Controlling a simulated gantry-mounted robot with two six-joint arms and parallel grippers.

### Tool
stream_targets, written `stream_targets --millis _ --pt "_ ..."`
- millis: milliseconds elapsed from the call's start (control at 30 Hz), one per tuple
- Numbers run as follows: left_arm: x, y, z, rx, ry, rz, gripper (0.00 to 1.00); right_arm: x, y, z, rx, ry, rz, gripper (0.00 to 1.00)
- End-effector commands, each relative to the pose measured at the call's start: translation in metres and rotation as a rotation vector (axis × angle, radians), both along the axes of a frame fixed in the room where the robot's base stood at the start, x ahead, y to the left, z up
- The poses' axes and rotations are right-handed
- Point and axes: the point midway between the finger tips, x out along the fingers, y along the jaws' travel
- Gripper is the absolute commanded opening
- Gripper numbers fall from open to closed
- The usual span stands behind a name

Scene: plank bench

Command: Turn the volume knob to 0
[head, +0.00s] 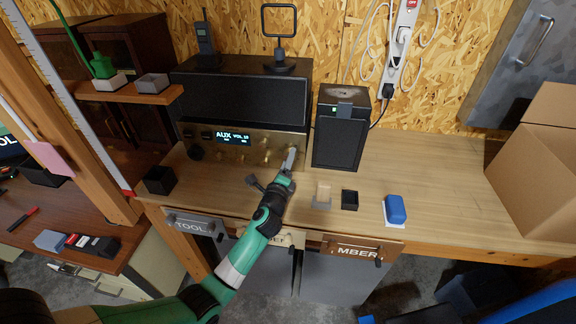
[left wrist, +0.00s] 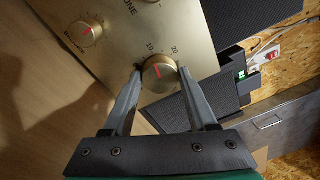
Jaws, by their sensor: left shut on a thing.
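The amplifier (head: 232,153) has a brass front and stands at the back of the bench under a dark speaker. Its display (head: 233,136) reads AUX and VOL, with a small number that looks like 10. The volume knob (left wrist: 160,76) is a brass knob with a red pointer line, with marks 10 and 20 beside it in the left wrist view. My left gripper (head: 290,158) has its fingers on either side of this knob, shut on it. In the head view the gripper hides the knob. My right gripper is not in view.
A second brass knob (left wrist: 86,32) shows on the panel. A black speaker (head: 338,140) stands right of the amplifier. A black open box (head: 349,200) and a blue block (head: 396,208) lie on the bench. A cardboard box (head: 540,160) stands at the right.

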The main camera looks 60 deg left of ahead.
Motion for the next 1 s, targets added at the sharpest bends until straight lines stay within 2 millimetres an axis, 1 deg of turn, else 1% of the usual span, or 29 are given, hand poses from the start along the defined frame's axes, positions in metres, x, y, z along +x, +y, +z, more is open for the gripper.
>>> stream_targets --millis 33,600,800,1000 --pt "0.0 0.0 -0.004 -0.025 -0.039 -0.001 0.02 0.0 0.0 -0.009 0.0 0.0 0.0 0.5" --pt "0.001 -0.001 -0.005 -0.347 -0.472 -0.002 0.02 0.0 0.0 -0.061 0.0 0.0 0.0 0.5" --pt "0.001 -0.001 -0.005 -0.451 -0.611 -0.002 0.02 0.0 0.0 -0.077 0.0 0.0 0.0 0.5" --pt "0.002 -0.001 -0.004 -0.532 -0.717 -0.002 0.02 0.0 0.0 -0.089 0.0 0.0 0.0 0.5"
